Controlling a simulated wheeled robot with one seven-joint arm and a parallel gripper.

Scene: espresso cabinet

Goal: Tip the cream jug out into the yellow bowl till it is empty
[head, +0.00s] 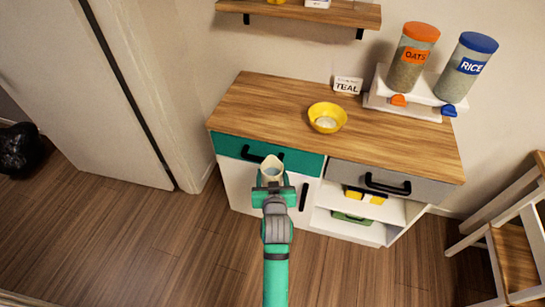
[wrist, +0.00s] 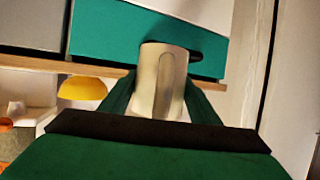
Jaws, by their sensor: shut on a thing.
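The cream jug (head: 271,167) is a small pale pot, and its open mouth shows in the head view. My gripper (head: 273,188) is shut on it and holds it in the air before the teal drawer. The jug looks about upright, and its contents cannot be made out. In the wrist view the jug (wrist: 160,80) sits between the green fingers. The yellow bowl (head: 327,107) stands on the wooden top, behind and to the right of the jug, with something whitish inside. It also shows in the wrist view (wrist: 82,88). The jug and bowl are apart.
Oats (head: 413,57) and rice (head: 466,68) dispensers stand on a white stand at the back right. The cabinet top's left half is clear. A shelf (head: 310,12) hangs above, and a chair (head: 515,240) is at right.

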